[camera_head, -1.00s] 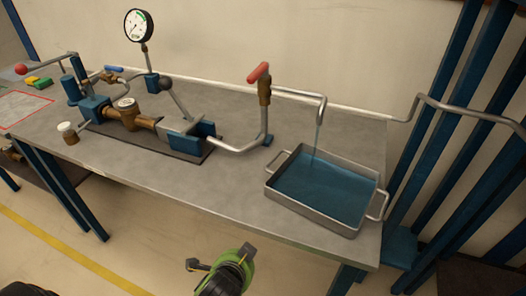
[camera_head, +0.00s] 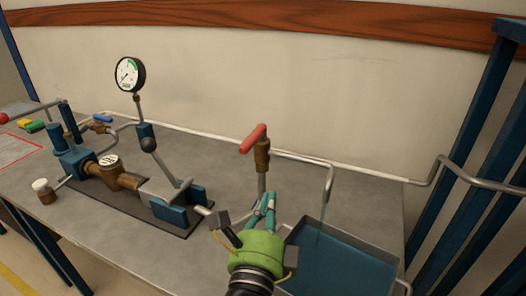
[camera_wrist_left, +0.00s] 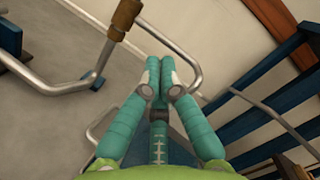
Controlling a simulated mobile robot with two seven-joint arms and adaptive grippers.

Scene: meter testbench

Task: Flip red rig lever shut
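The red lever (camera_head: 253,138) sits tilted on top of a brass valve (camera_head: 262,155) on an upright pipe, beside the spout pipe (camera_head: 310,160). A thin stream runs from the spout into the metal tray (camera_head: 300,232). My left gripper (camera_head: 266,203) has a green body and teal fingers. It is in front of and below the valve, apart from the red lever. In the left wrist view its fingertips (camera_wrist_left: 160,68) are together with nothing between them. The brass valve (camera_wrist_left: 124,18) shows at the top there; the red lever is out of that view. My right gripper is not in view.
A pressure gauge (camera_head: 130,74), a black-knobbed lever (camera_head: 149,145) and a brass meter (camera_head: 110,165) stand on the bench to the left. A small jar (camera_head: 43,190) is near the front edge. Blue posts (camera_head: 470,170) rise at right. The space above the lever is clear.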

